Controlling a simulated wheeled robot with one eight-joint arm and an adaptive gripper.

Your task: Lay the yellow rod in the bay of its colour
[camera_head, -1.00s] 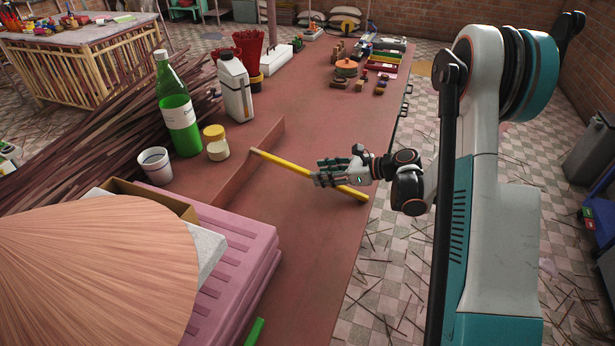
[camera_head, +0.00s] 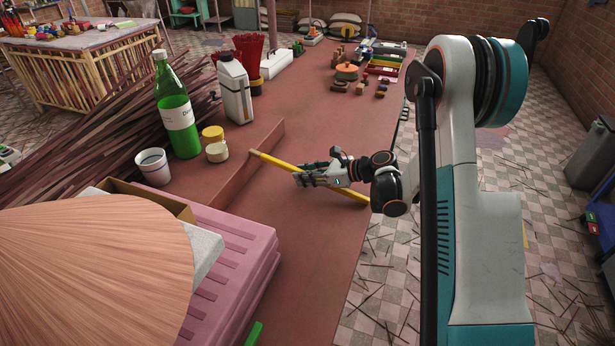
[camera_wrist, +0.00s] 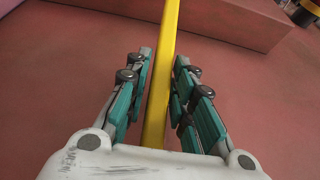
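The yellow rod (camera_head: 350,195) lies slantwise over the near part of the red table. Its left end overlaps a low red ledge in the picture; I cannot tell whether it rests on it. My gripper (camera_head: 305,179) is at the rod's middle. In the wrist view the rod (camera_wrist: 167,50) runs lengthwise between the two teal-padded fingers of my gripper (camera_wrist: 161,75), with a narrow gap at least on the left, so they look open around it. A rack with coloured bays (camera_head: 383,62) stands at the table's far end; its yellow bay is small and hard to make out.
The red ledge (camera_head: 225,175) stands left of the gripper. Beyond it are a green bottle (camera_head: 181,117), a white jug (camera_head: 234,90), a jar (camera_head: 217,152) and a cup (camera_head: 153,166). Pink trays (camera_head: 235,245) and a conical straw hat (camera_head: 90,265) fill the near left. The table's middle is bare.

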